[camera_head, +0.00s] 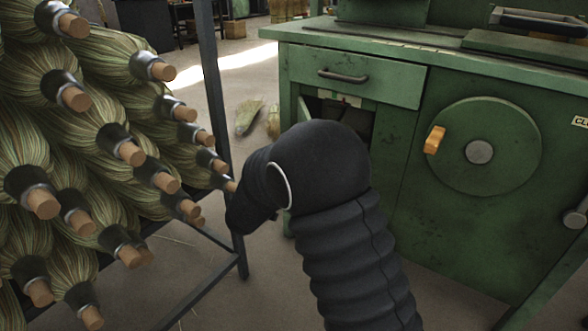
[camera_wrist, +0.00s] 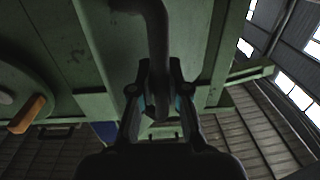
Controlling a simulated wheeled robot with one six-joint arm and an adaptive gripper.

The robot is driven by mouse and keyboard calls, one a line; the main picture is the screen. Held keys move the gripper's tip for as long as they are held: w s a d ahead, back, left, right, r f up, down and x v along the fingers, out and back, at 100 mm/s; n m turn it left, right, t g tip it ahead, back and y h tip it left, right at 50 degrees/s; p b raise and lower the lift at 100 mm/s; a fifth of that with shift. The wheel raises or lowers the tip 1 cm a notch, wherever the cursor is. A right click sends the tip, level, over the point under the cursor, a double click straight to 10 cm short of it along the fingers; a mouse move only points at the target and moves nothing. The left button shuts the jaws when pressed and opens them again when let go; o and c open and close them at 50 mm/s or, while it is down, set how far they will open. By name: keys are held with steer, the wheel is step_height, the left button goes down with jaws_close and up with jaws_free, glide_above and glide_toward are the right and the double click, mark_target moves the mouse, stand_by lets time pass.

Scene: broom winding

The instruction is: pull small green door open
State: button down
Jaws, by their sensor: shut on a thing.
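The small green door is mostly hidden behind my dark arm in the head view. A green strip at the left of the cabinet opening (camera_head: 364,113) looks like its upper edge (camera_head: 304,112). The opening shows a dark inside, so the door stands at least partly open; how far I cannot tell. In the wrist view my gripper (camera_wrist: 160,80) is shut on a dark bar handle (camera_wrist: 157,35), in front of a green panel (camera_wrist: 190,25). My gripper's fingers are hidden in the head view.
A round green wheel (camera_head: 487,125) with an orange knob (camera_head: 434,140) is to the right. A metal rack (camera_head: 213,90) of brooms (camera_head: 120,145) stands close on the left. Straw bundles (camera_head: 248,117) lie on the floor behind.

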steer(key=c, duration=1.1)
jaws_free()
steer(key=shift+c, duration=0.2)
steer(key=shift+s+a, duration=0.1)
steer(key=shift+a, duration=0.05)
steer(key=v, duration=1.1)
steer(key=shift+s+a, duration=0.15)
steer(key=shift+s, duration=0.25)
